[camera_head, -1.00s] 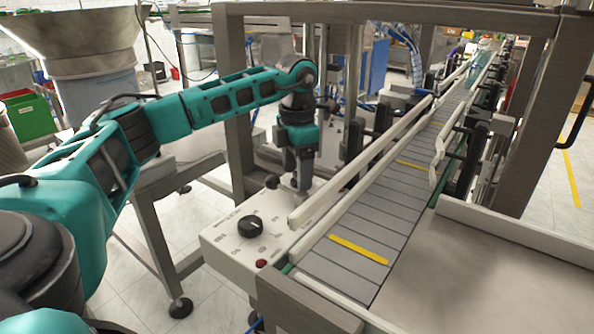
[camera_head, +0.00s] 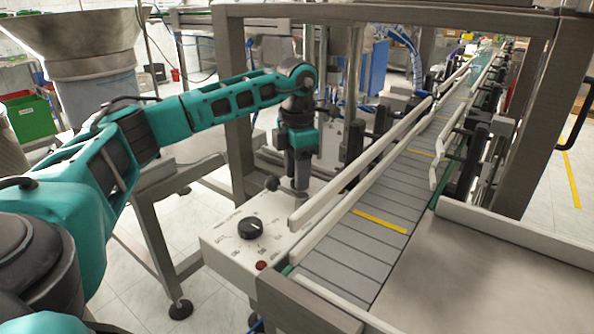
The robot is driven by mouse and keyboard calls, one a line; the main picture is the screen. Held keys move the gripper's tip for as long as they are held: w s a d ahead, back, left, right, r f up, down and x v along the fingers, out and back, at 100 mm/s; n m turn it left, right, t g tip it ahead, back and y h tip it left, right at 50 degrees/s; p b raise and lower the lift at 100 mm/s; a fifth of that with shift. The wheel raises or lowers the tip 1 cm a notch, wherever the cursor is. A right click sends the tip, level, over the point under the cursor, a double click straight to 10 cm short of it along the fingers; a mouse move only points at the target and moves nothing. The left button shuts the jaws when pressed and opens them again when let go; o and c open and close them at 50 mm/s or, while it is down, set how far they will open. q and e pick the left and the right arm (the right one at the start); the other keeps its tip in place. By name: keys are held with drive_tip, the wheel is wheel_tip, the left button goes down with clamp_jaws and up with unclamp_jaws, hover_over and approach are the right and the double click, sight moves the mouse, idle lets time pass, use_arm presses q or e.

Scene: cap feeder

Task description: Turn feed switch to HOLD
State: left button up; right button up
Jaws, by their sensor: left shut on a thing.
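A pale control box (camera_head: 218,246) stands beside the conveyor. On its top is a black round knob (camera_head: 250,228) with printed labels around it, too small to read. A small dark red button (camera_head: 261,265) sits near the front edge. My left gripper (camera_head: 301,187) points down at the far end of the box top, behind and right of the black knob and apart from it. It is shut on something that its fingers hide. A dark ball-shaped part (camera_head: 272,184) shows just left of the fingers. I cannot tell which control is the feed switch. My right gripper is out of view.
A conveyor (camera_head: 345,263) with pale side rails (camera_head: 375,160) runs close to the right of my left gripper. Metal frame posts (camera_head: 240,120) stand behind my left arm. A large hopper (camera_head: 70,40) and a green bin (camera_head: 30,116) are at the left.

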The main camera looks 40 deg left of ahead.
use_arm(q)
drive_tip(key=shift+r+n+p, duration=0.15)
drive_tip(key=shift+n+p, duration=0.95)
drive_tip(key=shift+n, duration=0.2)
drive_tip(key=n+p, duration=0.2)
drive_tip(key=n, duration=0.1)
drive_tip(key=shift+n, duration=0.3)
drive_tip(key=n+p, duration=0.2)
drive_tip(key=n, duration=0.1)
drive_tip(key=shift+d, duration=0.1)
drive_tip(key=shift+n+p, duration=0.4)
drive_tip(key=shift+n, duration=0.9)
drive_tip(key=shift+w, duration=0.1)
drive_tip(key=o, duration=1.1)
drive_tip(key=shift+c, duration=0.2)
wheel_tip(320, 180, up, 13)
